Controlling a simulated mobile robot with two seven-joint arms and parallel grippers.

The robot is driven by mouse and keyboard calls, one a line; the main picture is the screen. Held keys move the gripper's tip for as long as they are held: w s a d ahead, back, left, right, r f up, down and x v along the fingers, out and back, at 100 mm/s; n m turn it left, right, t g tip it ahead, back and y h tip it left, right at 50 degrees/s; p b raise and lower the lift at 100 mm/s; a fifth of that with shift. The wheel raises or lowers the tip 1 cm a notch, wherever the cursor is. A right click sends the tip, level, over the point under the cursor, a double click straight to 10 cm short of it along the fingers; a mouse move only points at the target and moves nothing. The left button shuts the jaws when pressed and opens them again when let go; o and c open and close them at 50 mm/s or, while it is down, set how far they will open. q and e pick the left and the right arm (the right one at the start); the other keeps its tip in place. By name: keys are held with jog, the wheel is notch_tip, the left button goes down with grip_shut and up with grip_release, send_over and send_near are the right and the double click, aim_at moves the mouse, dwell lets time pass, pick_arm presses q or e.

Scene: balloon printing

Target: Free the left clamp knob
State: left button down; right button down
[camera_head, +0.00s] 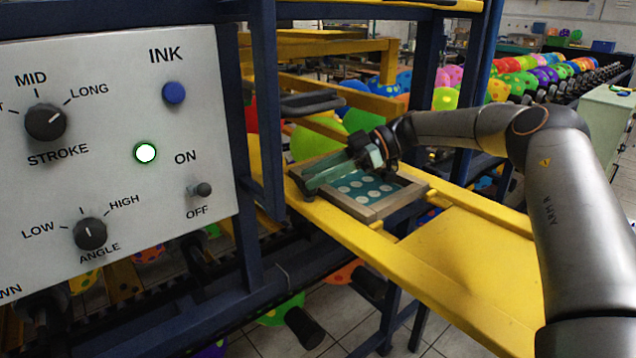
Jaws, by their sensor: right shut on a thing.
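A wooden-framed printing screen (378,212) with teal mesh and pale round dots lies on the yellow beam right of centre. A small dark clamp knob (299,186) is at the screen's left corner, mostly covered by my fingers. My right gripper (310,181) reaches in from the right across the back of the screen. Its long grey-green fingers point left and down and are shut on the knob. How far the knob is turned cannot be seen. The opposite clamp is not clearly visible. My left gripper is not in view.
A grey control panel (120,205) with knobs, a blue button, a lit green lamp and a switch fills the left. Blue posts (268,100) stand close to my right gripper's left. A flat yellow plate (465,262) is clear in front. Racks of coloured balloons (525,80) stand behind.

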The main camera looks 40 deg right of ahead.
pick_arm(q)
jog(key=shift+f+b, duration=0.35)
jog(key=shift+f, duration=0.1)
pick_arm(e)
jog(key=shift+n+g+y, duration=0.3)
jog(key=shift+n+g, duration=0.6)
jog(key=shift+g, duration=0.1)
jog(key=shift+c, duration=2.2)
grip_release()
jog(key=shift+w, duration=0.1)
